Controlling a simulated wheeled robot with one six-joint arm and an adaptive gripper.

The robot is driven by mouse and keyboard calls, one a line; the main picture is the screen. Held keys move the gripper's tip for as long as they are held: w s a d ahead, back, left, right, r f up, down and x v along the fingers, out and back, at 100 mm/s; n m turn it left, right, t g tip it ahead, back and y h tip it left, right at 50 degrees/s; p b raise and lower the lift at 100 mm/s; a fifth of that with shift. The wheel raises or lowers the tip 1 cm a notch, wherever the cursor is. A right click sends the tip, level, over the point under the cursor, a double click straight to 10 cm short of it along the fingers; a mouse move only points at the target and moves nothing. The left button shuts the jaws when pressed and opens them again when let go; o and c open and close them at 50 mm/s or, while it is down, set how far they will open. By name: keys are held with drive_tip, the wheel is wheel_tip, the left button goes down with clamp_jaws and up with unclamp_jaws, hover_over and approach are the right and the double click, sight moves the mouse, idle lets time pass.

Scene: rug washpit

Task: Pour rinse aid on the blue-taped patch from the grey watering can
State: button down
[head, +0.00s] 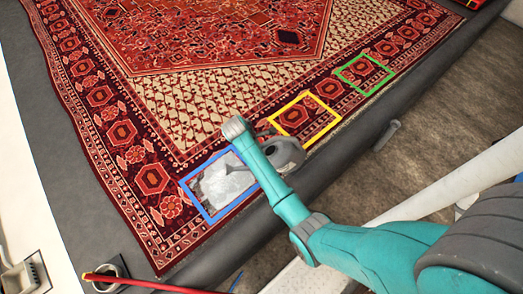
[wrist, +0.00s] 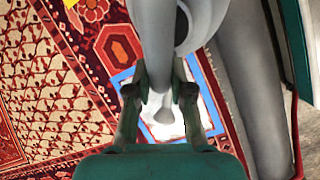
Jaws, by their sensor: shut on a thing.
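The blue-taped patch (head: 186,188) is a blue outline on the rug's near border, with a whitish-grey area inside. It also shows in the wrist view (wrist: 122,78), partly covered by the can and my gripper. The grey watering can (head: 288,152) is held over the rug's near edge, partly hidden behind my teal arm. In the wrist view the can (wrist: 205,14) fills the top middle, and a grey flared end, seemingly its spout, lies over the white area. My gripper (wrist: 160,92) is shut on the can. I cannot see any falling stream.
A yellow-taped patch (head: 274,120) and a green-taped patch (head: 342,75) lie further right along the rug border. A small grey cylinder (head: 387,135) is by the dark edge. A red hose (head: 125,283) crosses a round fitting (head: 107,272) at the lower left.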

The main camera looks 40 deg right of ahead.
drive_tip(key=shift+w, duration=4.6)
drive_tip(key=shift+a, duration=4.2)
drive_tip(key=s, duration=1.9)
drive_tip(key=shift+s, duration=0.15)
wheel_tip(320, 180, up, 2)
drive_tip(key=t+y, duration=0.2)
drive_tip(key=y, duration=0.1)
drive_tip(key=t+y, duration=0.2)
drive_tip(key=y, duration=0.1)
drive_tip(key=shift+m+y, duration=0.3)
drive_tip(key=shift+m, duration=0.1)
drive_tip(key=shift+a, duration=0.1)
